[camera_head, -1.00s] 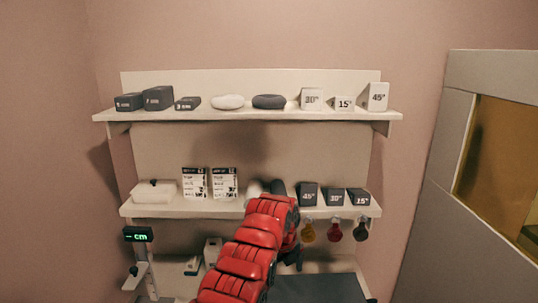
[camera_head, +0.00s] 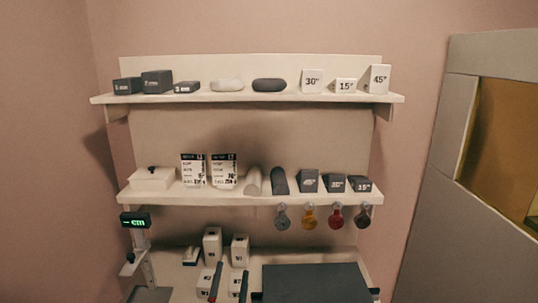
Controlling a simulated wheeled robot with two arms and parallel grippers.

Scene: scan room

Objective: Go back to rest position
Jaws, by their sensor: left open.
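Neither of my grippers shows in the head view now, and no arm covers the shelves. The upper shelf (camera_head: 240,97) holds dark boxes (camera_head: 157,82), a white pad (camera_head: 227,85), a dark pad (camera_head: 269,85) and white angled wedges (camera_head: 312,82). The middle shelf (camera_head: 225,198) holds a white box (camera_head: 152,178), two printed cards (camera_head: 194,170), a light roll (camera_head: 253,181), a dark roll (camera_head: 279,181) and dark wedges (camera_head: 309,181). Several round coloured tags (camera_head: 309,217) hang below its front edge.
White blocks (camera_head: 212,244) stand low at the centre, with a red-and-dark stick (camera_head: 215,282) and a dark stick in front. A dark flat panel (camera_head: 315,284) lies at lower right. A green display (camera_head: 135,221) stands at left, and a grey-framed window (camera_head: 454,125) at right.

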